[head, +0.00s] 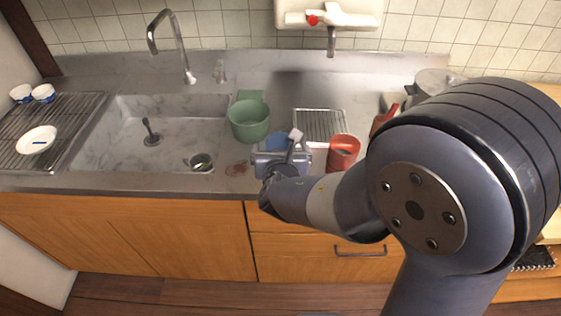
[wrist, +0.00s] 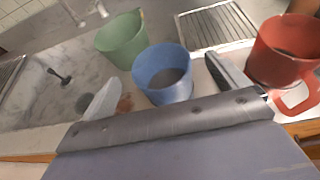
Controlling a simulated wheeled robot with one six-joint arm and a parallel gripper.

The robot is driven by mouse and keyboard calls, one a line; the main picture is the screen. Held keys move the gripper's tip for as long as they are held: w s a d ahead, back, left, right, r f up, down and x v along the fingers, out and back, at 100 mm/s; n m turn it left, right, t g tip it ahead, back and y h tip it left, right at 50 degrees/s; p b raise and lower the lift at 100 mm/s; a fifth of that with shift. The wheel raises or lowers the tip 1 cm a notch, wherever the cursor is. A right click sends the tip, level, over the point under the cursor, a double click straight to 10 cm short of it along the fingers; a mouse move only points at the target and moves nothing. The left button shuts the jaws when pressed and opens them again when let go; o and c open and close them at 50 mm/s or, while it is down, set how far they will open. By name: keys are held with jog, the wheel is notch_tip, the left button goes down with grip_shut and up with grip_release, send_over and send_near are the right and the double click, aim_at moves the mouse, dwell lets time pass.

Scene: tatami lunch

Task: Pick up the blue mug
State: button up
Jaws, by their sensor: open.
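The blue mug (wrist: 163,75) stands upright on the counter, seen from above in the wrist view, with its open top showing. In the head view only part of the blue mug (head: 276,142) shows behind my gripper. My gripper (head: 285,146) is open at the counter's front edge. In the wrist view its two fingers (wrist: 163,88) are spread, one to the left of the mug and one to its right. The mug lies between and just beyond them, and I cannot tell whether either finger touches it. The mug's handle is not clearly visible.
A red mug (head: 344,152) stands close to the right of my gripper. A green container (head: 249,120) stands behind and left, by the sink (head: 120,155). A metal rack (head: 320,125) lies behind.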

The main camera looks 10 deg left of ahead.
aim_at(280, 138)
jog(key=shift+f+x, duration=0.25)
jog(key=shift+x, duration=1.7)
jog(key=shift+s, duration=0.15)
jog(key=shift+c, duration=0.5)
jog(key=c, duration=1.3)
